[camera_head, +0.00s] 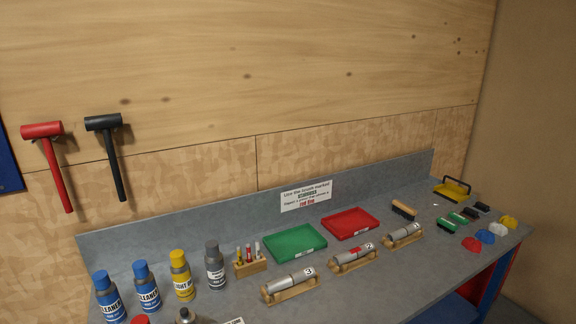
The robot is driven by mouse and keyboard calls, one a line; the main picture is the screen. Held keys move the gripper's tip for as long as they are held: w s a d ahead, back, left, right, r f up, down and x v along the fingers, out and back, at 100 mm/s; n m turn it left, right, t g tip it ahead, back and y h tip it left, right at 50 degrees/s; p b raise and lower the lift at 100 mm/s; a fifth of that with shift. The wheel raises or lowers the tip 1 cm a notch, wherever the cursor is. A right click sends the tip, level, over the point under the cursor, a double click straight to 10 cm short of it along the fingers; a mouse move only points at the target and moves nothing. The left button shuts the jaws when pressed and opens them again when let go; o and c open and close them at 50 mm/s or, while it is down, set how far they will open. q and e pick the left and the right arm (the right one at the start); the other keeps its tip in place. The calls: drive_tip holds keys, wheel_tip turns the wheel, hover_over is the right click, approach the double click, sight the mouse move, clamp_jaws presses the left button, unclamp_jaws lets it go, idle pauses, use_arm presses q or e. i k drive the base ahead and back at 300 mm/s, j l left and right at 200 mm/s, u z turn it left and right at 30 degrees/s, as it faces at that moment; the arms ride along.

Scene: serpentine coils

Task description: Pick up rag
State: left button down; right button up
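Several small rounded, cloth-like lumps lie at the right end of the grey bench. They are a red one (471,244), a blue one (485,236), a white one (497,229) and a yellow one (508,221). They may be rags, but they are too small to tell for sure. Neither of my grippers is in view.
The bench (400,280) also holds brushes (403,210), a yellow caddy (452,189), a green tray (295,243), a red tray (350,223), several cylinders on wooden stands (354,257) and spray cans (181,275). Two mallets (107,150) hang on the wall. The bench's front middle is clear.

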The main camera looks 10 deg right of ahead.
sight(499, 229)
drive_tip(key=i+l+u, duration=0.3)
drive_tip(key=l, duration=1.55)
drive_tip(key=k+l+u, duration=0.25)
drive_tip(key=l, duration=1.55)
drive_tip(key=l+u, duration=0.25)
drive_tip(key=l, duration=0.55)
drive_tip(key=l+u, duration=0.2)
drive_tip(key=l, duration=0.55)
drive_tip(key=k+l+u, duration=0.25)
drive_tip(key=l, duration=0.5)
drive_tip(key=i+l+z, duration=0.1)
drive_tip(key=l, duration=0.2)
drive_tip(key=i+l, duration=0.1)
drive_tip(key=l, duration=0.25)
drive_tip(key=i+l+z, duration=0.15)
drive_tip(key=l, duration=0.15)
